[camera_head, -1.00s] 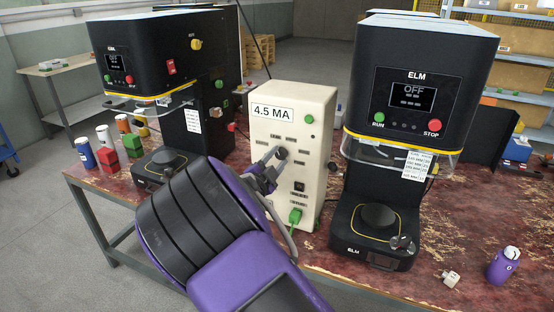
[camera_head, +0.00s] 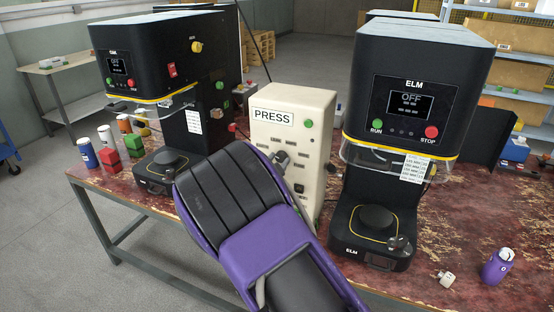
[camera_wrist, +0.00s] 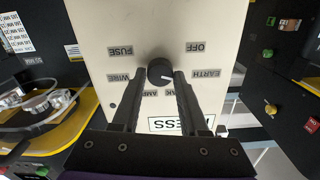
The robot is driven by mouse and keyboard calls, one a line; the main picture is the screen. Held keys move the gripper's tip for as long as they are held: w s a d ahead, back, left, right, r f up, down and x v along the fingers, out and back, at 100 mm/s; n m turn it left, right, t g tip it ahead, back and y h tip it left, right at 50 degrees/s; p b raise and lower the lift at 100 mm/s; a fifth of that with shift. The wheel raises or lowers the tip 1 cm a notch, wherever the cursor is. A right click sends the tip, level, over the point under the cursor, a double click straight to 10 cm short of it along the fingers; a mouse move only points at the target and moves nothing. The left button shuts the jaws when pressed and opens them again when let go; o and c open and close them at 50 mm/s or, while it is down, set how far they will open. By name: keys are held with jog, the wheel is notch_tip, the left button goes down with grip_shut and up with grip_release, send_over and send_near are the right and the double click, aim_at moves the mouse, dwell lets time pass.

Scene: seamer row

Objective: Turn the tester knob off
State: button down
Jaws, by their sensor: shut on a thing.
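The tester is a cream box (camera_head: 322,112) standing between two black machines, and its display reads PRESS. Its round dark knob (camera_wrist: 160,68) shows in the wrist view, where the panel appears upside down. Labels ring the knob, including FUSE, WIRE, EARTH and OFF (camera_wrist: 199,47). The knob's white mark points right, roughly toward EARTH (camera_wrist: 206,73) and not at OFF. My gripper (camera_wrist: 162,77) has a finger on each side of the knob and is shut on it. In the head view my purple and black arm hides much of the tester's lower front and most of the gripper.
A black ELM machine (camera_head: 415,90) stands close on the tester's right, and a similar machine (camera_head: 165,60) on its left. Several small containers and blocks stand at the table's left end.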

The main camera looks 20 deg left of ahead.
jog(key=n, duration=0.5)
jog(key=shift+n+p, duration=0.3)
jog(key=shift+p, duration=0.1)
jog(key=n, duration=0.4)
jog(key=shift+n, duration=0.7)
jog(key=shift+c, duration=2.1)
grip_release()
jog(key=s+a, duration=0.1)
jog(key=s, duration=1.6)
jog(key=shift+s+a, duration=0.15)
jog(key=shift+s, duration=0.05)
